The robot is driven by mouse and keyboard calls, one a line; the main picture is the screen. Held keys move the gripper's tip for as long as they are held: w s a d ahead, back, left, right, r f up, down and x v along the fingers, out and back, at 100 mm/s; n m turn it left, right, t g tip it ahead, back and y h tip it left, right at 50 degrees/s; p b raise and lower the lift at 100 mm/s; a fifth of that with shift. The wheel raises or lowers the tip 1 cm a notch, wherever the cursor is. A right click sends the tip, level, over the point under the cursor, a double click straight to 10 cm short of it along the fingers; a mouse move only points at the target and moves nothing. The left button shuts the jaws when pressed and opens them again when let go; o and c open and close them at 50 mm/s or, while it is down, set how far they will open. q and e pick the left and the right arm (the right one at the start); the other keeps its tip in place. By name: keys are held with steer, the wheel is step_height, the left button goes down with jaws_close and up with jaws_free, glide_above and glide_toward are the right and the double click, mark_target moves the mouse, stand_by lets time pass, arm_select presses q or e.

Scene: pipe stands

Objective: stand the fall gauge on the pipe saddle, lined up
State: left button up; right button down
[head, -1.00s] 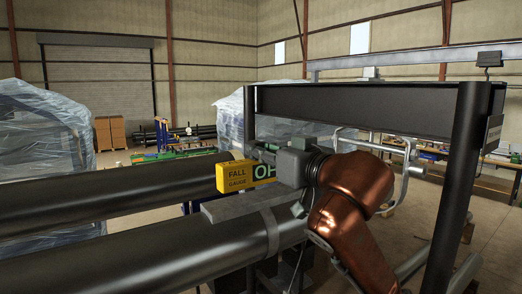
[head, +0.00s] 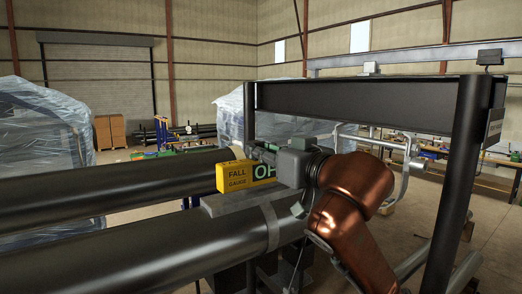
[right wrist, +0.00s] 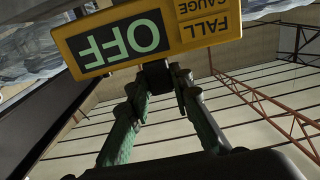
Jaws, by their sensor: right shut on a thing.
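The display reads OFF in the right wrist view (right wrist: 121,43), where the gauge appears upside down. My right gripper (head: 268,158) is shut on the gauge, and its fingers (right wrist: 170,80) hide part of it. The pipe saddle (head: 232,204) is a grey flat plate strapped on the nearer black pipe. The gauge is upright at the saddle's top; I cannot tell whether it touches or hangs just above. My left gripper is not in view.
Two large black pipes (head: 120,245) run across the left and front. A dark steel frame with a post (head: 456,190) and crossbeam (head: 360,100) stands right of and behind my right arm. Wrapped stacks (head: 40,150) stand further back.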

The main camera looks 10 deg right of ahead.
steer(key=shift+f+b, duration=0.7)
steer(key=shift+f, duration=0.15)
stand_by(0.3)
steer(key=c, duration=1.7)
jaws_free()
steer(key=shift+o, duration=0.2)
steer(key=shift+s, duration=0.1)
steer(key=b+v, duration=0.3)
steer(key=v, duration=0.6)
